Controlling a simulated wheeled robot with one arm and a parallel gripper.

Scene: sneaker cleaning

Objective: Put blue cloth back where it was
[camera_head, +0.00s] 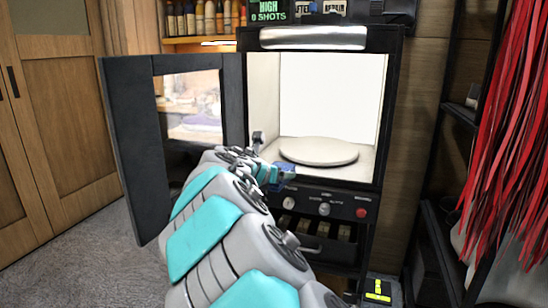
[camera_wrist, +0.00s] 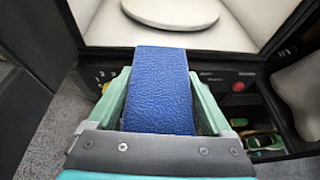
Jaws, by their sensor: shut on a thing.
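My gripper is shut on the blue cloth (camera_wrist: 160,92), which sits flat between the two green fingers in the wrist view. In the head view my gripper (camera_head: 278,177) is in front of the lower edge of the lit cabinet's opening. A small blue patch of the cloth (camera_head: 287,168) shows there at the gripper's tip. The cabinet interior beyond is white, with a round white turntable (camera_head: 318,151) on its floor. The turntable also shows at the top of the wrist view (camera_wrist: 172,12). No cloth lies inside the visible part of the cabinet.
The cabinet's dark door (camera_head: 127,130) stands open to the left. A control panel with knobs and a red button (camera_head: 361,213) lies below the opening. Red strips (camera_head: 500,110) hang at the right beside a dark rack. Bottles (camera_head: 205,18) stand on a shelf behind.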

